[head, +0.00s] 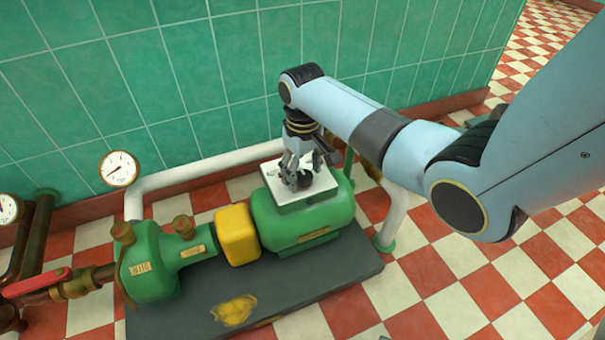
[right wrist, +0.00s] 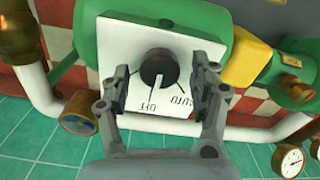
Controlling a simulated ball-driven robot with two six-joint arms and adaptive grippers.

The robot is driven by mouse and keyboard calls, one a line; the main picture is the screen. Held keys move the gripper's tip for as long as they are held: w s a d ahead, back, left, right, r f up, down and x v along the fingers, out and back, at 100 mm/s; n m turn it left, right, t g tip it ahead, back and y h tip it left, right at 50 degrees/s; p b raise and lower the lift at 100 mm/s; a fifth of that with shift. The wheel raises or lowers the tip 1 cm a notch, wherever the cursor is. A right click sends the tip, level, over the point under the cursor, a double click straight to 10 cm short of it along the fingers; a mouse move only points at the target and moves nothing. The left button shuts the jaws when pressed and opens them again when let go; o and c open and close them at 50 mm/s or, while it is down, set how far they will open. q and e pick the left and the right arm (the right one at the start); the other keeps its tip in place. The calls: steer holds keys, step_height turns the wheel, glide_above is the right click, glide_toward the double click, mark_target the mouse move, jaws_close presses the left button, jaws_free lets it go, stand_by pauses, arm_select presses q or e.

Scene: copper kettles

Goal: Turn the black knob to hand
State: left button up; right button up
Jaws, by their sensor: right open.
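The black knob (right wrist: 158,68) sits on a white switch plate (right wrist: 146,116) on top of the green motor housing; in the head view the knob (head: 304,182) shows partly behind the fingers. A pale mark on the knob appears to point toward OFF. My right gripper (head: 301,172) is open above the plate, and in the right wrist view its fingers (right wrist: 159,90) stand on either side of the knob, apart from it. My left gripper is out of view.
The green motor (head: 335,210), a yellow coupling guard (head: 237,235) and a green pump (head: 150,265) stand on a dark base (head: 300,288). A white pipe (head: 215,172) and a gauge (head: 119,168) lie behind, near the tiled wall. A red-handled valve (head: 38,283) is at left.

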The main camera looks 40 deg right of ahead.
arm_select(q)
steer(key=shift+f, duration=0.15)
arm_select(e)
steer(key=shift+f, duration=0.1)
steer(key=c, duration=1.1)
steer(key=shift+c, duration=0.2)
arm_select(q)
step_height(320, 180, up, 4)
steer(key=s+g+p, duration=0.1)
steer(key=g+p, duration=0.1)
arm_select(e)
steer(key=shift+r+m, duration=0.3)
steer(key=shift+m, duration=0.4)
steer(key=m+p, duration=0.4)
steer(key=shift+d+m, duration=0.1)
steer(key=shift+m, duration=0.2)
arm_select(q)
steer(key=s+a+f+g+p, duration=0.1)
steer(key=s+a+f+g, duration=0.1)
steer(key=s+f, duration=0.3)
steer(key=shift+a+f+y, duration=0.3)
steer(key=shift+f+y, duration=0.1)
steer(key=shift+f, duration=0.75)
arm_select(e)
steer(key=shift+f+m, duration=0.25)
steer(key=shift+m, duration=1.25)
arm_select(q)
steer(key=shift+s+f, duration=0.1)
